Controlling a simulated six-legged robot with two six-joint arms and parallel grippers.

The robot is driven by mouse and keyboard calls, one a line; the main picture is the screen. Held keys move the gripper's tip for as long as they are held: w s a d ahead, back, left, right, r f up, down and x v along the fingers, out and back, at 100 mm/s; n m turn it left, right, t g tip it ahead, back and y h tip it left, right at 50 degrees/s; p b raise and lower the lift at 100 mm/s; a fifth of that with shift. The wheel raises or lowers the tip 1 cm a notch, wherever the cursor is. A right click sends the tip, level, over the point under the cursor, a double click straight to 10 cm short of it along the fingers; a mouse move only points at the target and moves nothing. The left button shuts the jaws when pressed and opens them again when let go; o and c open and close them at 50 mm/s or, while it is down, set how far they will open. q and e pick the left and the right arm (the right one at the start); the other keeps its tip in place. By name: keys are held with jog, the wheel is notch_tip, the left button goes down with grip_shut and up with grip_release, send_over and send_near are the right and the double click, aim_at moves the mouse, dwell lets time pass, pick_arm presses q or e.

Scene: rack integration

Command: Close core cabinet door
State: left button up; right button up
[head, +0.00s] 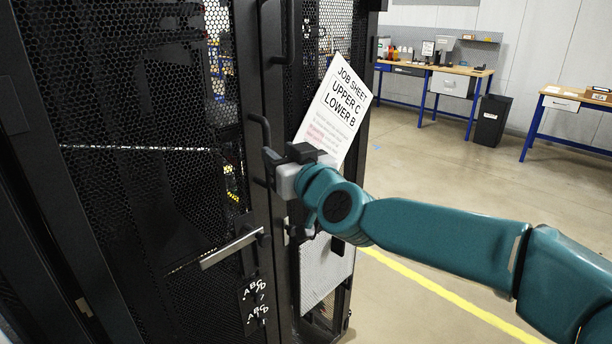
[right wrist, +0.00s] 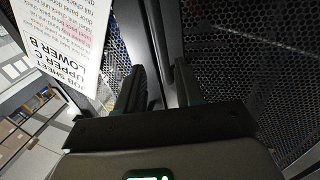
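The core cabinet's black mesh door (head: 150,190) fills the left of the head view. I cannot tell which leaf is the core door or how far it stands open. A black handle (head: 262,135) is on its right edge frame. My right gripper (head: 272,165) is at this edge, just below the handle's top. In the right wrist view its two fingers (right wrist: 158,90) stand apart, with a dark upright bar and mesh panels beyond them. Whether they touch the bar is hidden. My left gripper is not in view.
A white job sheet (head: 334,108) reading "UPPER C, LOWER B" hangs just right of my right gripper. A grey lever (head: 230,248) sticks out lower on the door. Workbenches (head: 436,68) and a black bin (head: 492,120) stand far back. The floor (head: 430,165) on the right is clear.

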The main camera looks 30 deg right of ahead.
jog(key=s, duration=1.1)
jog(key=shift+s+d+p, duration=0.15)
jog(key=shift+d+p, duration=0.05)
jog(key=shift+p, duration=0.15)
